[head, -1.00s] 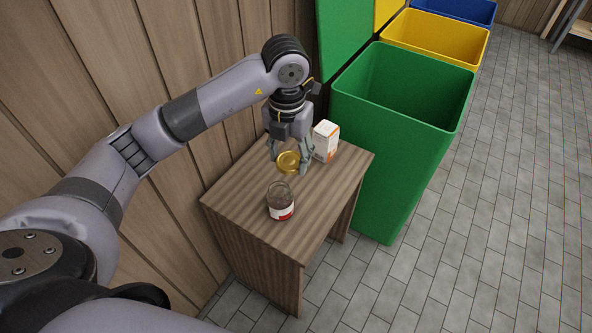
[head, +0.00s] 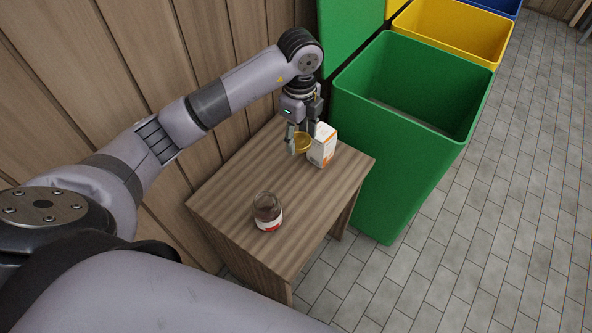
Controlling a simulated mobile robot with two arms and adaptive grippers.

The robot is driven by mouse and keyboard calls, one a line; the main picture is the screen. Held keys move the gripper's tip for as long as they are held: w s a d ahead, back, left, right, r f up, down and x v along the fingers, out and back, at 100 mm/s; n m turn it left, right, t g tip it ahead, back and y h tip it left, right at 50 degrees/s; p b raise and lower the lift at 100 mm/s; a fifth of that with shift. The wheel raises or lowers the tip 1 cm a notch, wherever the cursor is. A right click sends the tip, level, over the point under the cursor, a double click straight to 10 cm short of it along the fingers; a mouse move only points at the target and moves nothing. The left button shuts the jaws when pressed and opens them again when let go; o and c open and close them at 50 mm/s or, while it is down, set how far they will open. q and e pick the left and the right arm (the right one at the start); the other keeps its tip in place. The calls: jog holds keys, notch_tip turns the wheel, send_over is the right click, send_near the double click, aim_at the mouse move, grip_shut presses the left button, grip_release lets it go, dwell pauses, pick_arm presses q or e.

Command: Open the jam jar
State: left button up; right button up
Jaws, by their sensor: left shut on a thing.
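The jam jar (head: 267,213) stands upright on the small wooden table, a glass jar with dark contents and a red and white label. Its top is bare. The gold lid (head: 302,143) is apart from the jar, held toward the back of the table. My left gripper (head: 302,146) is shut on the lid, behind the jar and beside the white box. Whether the lid touches the table or the box I cannot tell. My right gripper is not in view.
The white and orange box (head: 322,146) stands at the table's back right. The small wooden table (head: 225,194) has free room at its left and middle. A wooden wall (head: 130,70) is at the left. Open green (head: 400,170) and yellow (head: 455,30) bins stand beyond the table.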

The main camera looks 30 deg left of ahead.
pick_arm(q)
send_over(299, 178)
notch_tip(299, 178, down, 11)
jog(key=shift+r, duration=0.1)
jog(key=shift+f, duration=2.35)
jog(key=shift+f, duration=0.15)
jog(key=o, duration=1.3)
